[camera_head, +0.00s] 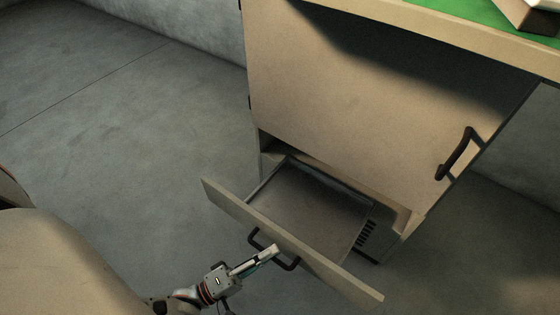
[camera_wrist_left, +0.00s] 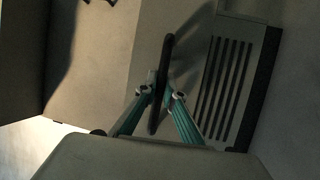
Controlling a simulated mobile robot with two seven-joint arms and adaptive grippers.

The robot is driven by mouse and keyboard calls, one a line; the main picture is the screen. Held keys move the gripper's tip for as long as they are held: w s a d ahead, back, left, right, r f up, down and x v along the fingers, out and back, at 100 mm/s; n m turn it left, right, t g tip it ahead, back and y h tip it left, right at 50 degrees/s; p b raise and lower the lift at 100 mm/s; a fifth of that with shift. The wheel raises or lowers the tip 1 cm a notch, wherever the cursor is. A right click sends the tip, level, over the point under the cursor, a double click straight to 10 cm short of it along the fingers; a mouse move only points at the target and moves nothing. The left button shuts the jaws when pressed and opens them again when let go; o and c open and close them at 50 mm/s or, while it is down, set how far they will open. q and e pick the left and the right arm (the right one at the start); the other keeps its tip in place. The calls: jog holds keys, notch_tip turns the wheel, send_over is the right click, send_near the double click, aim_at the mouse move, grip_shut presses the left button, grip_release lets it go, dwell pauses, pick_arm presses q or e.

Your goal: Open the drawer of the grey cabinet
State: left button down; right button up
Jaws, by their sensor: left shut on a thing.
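The cabinet (camera_head: 350,110) has a large beige front door with a dark handle (camera_head: 456,153), and the door looks closed. Below the door, the drawer (camera_head: 310,208) stands pulled out, and its grey inside looks empty. The drawer's front panel (camera_head: 330,272) carries a dark bar handle (camera_head: 256,240). My left gripper (camera_head: 274,251) is at this handle, in front of the panel. In the left wrist view the two teal fingers of the gripper (camera_wrist_left: 161,95) are shut on the dark handle (camera_wrist_left: 166,55). My right gripper is in neither view.
A green top surface (camera_head: 475,12) with a box-like object (camera_head: 528,15) lies above the cabinet door. A dark slotted vent (camera_head: 367,234) shows beside the drawer. Bare grey floor (camera_head: 120,130) lies open to the left, up to a wall.

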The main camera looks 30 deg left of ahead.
pick_arm(q)
jog(key=shift+s, duration=1.2)
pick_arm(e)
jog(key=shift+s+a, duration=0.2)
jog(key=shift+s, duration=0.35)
pick_arm(q)
jog(key=c, duration=2.1)
grip_release()
jog(key=shift+c, duration=0.2)
jog(key=shift+r, duration=0.1)
